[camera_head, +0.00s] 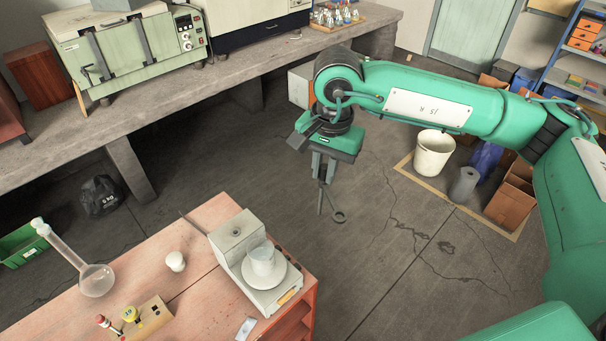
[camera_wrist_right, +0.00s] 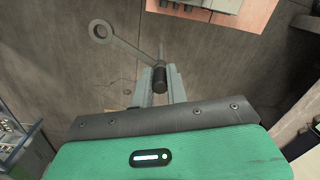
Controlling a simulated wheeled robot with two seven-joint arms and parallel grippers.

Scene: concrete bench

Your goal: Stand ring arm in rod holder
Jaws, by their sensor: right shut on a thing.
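The ring arm (camera_head: 331,204) is a thin grey metal piece with a small ring at one end. It hangs below my right gripper (camera_head: 323,178), which is shut on it above the floor, right of the red-topped table. In the right wrist view the ring arm (camera_wrist_right: 128,46) reaches up and left from a dark clamp end near my right fingertips (camera_wrist_right: 161,82). A small tan block (camera_head: 152,318) at the table's front holds a red-topped and a yellow-topped piece; it may be the rod holder, but I cannot tell surely. My left gripper is not in view.
A concrete bench (camera_head: 200,90) runs behind. Open floor lies under my right gripper; a white bucket (camera_head: 433,153) stands farther right.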

